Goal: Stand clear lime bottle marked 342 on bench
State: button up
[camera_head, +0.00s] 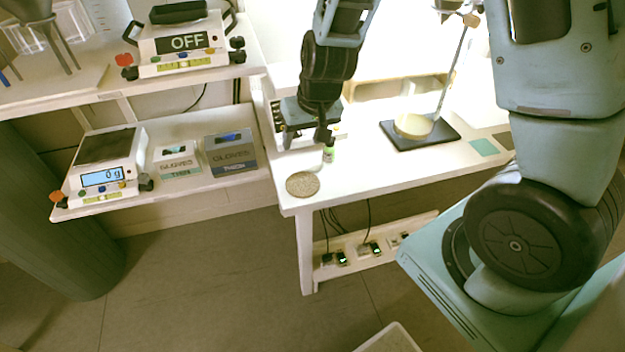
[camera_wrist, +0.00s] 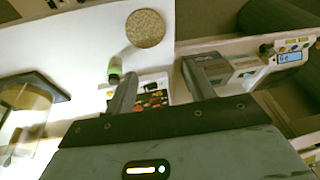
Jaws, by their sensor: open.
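A small bottle with a green band (camera_head: 329,153) stands upright on the white bench (camera_head: 375,175), close to my gripper (camera_head: 307,136). It also shows in the wrist view (camera_wrist: 115,72), just beyond the tip of the left finger and outside the gap between the fingers. Its marking is too small to read. In the wrist view my gripper (camera_wrist: 162,82) has its two fingers wide apart, with nothing held between them. The arm hides part of the bench behind the gripper in the head view.
A round speckled mat (camera_head: 302,184) lies near the bench's front left corner. A stand with a dark base (camera_head: 420,138) is to the right. A tray of coloured items (camera_wrist: 153,98) shows between the fingers.

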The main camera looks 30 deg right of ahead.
jog(key=s+a+r+n+g+y, duration=0.2)
jog(key=s+a+r+n, duration=0.35)
jog(key=s+a, duration=0.5)
jog(key=s+a+r+n+h, duration=0.1)
jog(key=s+r+n, duration=0.1)
jog(key=s, duration=0.4)
jog(key=s+a+r+n+g+h, duration=0.1)
jog(key=s+a+r+n, duration=0.1)
jog(key=s, duration=0.5)
jog(key=shift+r+g, duration=0.3)
